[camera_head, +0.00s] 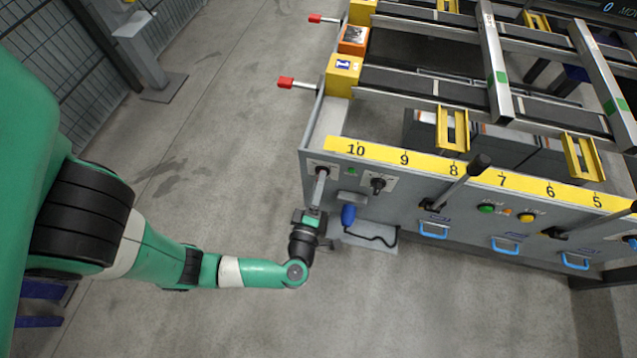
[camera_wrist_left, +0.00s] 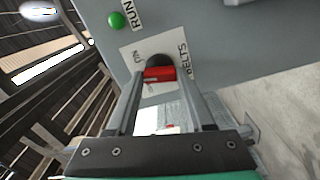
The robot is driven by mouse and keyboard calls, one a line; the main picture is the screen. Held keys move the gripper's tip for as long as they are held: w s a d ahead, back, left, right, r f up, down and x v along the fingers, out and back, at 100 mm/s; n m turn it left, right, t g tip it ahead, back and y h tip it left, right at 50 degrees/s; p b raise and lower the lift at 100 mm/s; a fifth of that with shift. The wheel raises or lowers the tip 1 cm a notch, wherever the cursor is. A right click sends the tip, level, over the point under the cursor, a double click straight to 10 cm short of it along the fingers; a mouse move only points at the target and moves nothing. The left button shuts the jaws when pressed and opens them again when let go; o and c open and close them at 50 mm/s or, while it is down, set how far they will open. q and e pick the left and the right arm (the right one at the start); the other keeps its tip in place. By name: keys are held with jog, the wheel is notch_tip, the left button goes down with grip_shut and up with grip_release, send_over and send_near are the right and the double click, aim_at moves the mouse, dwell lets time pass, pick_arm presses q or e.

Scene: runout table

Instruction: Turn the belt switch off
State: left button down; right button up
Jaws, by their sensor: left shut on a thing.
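The belt switch (camera_wrist_left: 160,73) has a red handle and a black round base on a white plate marked BELTS. It is on the grey front panel (camera_wrist_left: 225,45). My left gripper (camera_wrist_left: 160,90) is shut on the red handle, one finger on each side. In the head view my left gripper (camera_head: 320,175) reaches up to the left end of the panel and hides most of the switch. A bright green lamp (camera_wrist_left: 115,20) marked RUN is beside the plate. My right gripper is not in view.
A second black knob (camera_head: 378,184) is close to the right of the switch. A blue plug-like part (camera_head: 348,214) with a black cable hangs below. Black-handled levers (camera_head: 458,180) stick out farther right. Open floor (camera_head: 240,180) lies left of the table.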

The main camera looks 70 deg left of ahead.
pick_arm(q)
jog(key=n+b, duration=0.2)
jog(key=n, duration=0.9)
jog(key=shift+b, duration=0.3)
jog(key=shift+n, duration=0.4)
jog(key=shift+c, duration=1.4)
grip_release()
jog(key=shift+d, duration=0.15)
jog(key=p+v, duration=0.2)
jog(key=v, duration=0.9)
jog(key=shift+s, duration=0.2)
